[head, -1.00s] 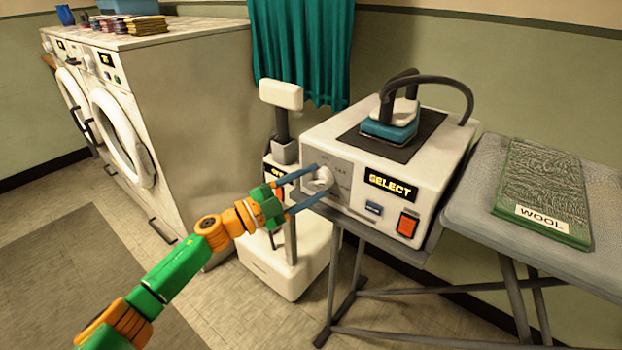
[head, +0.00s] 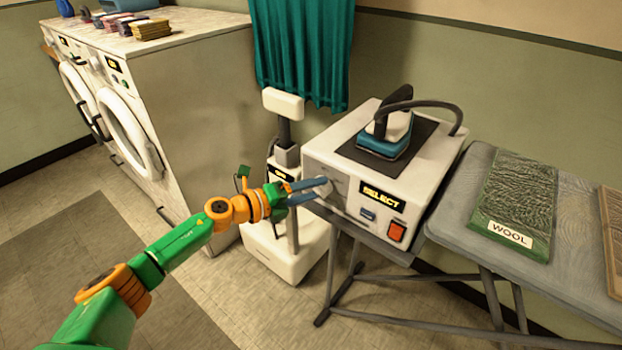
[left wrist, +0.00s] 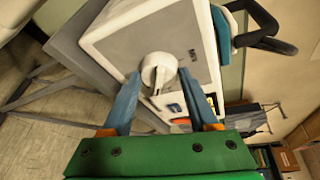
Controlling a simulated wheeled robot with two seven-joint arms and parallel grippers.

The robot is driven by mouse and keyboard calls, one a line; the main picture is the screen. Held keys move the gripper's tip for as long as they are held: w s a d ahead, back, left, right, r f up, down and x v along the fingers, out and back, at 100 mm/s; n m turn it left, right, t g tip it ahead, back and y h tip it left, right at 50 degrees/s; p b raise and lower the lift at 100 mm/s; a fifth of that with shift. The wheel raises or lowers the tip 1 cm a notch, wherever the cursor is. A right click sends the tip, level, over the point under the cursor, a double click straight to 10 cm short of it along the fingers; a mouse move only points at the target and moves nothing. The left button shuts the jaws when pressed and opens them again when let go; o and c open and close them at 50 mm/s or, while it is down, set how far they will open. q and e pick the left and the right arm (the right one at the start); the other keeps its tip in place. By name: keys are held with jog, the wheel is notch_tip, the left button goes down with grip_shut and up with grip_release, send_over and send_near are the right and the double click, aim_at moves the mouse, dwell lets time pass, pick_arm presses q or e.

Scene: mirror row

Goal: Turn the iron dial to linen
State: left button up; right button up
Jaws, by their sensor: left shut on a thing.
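The iron station (head: 428,160) is a white box with a lit display (head: 383,198) reading SELECT. Its pale round dial (head: 326,186) is at the left of the front panel, partly covered by my fingers. The left wrist view shows the dial (left wrist: 158,68) with its pointer bar, between the blue fingers. My left gripper (head: 318,190) is shut on the dial. The markings around the dial are too small or hidden to read. The blue and white iron (head: 385,138) rests on the dark pad on top. My right gripper is not in view.
An ironing board (head: 455,215) at the right holds a green cloth labelled WOOL (head: 518,195) and part of a brown piece. An orange-red switch (head: 397,231) is on the front panel. A white stand (head: 285,250) is behind my gripper. Washers (head: 190,100) stand at the left.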

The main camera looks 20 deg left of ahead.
pick_arm(q)
jog(key=shift+s+d+r+m+y+p, duration=0.1)
jog(key=shift+m+y+p, duration=0.5)
jog(key=shift+m+p, duration=0.75)
jog(key=shift+d+m+y+p, duration=0.1)
jog(key=shift+m+y+p, duration=0.6)
jog(key=shift+p, duration=1.15)
jog(key=o, duration=1.4)
